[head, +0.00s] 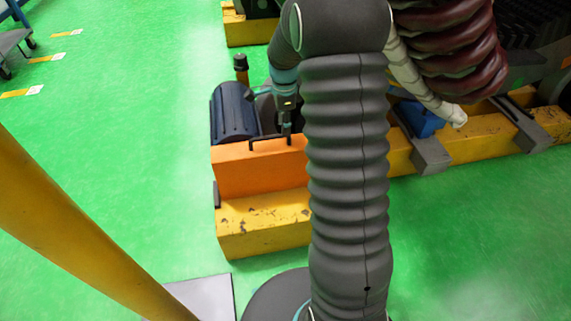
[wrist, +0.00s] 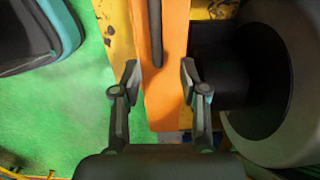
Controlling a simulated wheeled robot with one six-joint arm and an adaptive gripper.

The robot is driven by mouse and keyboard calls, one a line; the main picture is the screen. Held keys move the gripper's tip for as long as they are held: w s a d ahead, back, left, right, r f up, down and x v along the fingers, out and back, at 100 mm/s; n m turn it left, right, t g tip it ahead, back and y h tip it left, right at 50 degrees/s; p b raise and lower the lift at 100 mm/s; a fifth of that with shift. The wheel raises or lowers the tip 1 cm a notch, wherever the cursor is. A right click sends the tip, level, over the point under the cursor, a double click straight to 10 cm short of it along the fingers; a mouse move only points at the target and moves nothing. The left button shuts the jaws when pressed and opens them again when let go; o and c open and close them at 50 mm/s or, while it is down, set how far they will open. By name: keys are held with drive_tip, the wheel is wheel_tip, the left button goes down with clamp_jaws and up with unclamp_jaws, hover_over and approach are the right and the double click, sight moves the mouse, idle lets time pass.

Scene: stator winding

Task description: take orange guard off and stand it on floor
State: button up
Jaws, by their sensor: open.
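The orange guard (head: 250,173) stands upright on the end of the yellow base, its right part hidden behind my arm in the head view. A black bar handle (head: 270,142) runs along its top edge. In the wrist view the guard (wrist: 168,95) is an orange strip seen from above, with the dark handle (wrist: 155,38) along it. My gripper (wrist: 158,72) is open, its two fingers apart on either side of the handle's lower end. In the head view my gripper (head: 284,128) is just over the handle's right part. Contact cannot be told.
A dark blue motor (head: 233,112) sits close behind the guard. The yellow base (head: 262,222) has worn paint and extends right, with dark red coils (head: 450,40) above. Green floor (head: 120,130) is clear to the left. A yellow post (head: 75,235) crosses the lower left.

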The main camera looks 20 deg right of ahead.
drive_tip(key=shift+s+f, duration=0.15)
drive_tip(key=shift+f, duration=2.2)
drive_tip(key=shift+r, duration=0.1)
clamp_jaws()
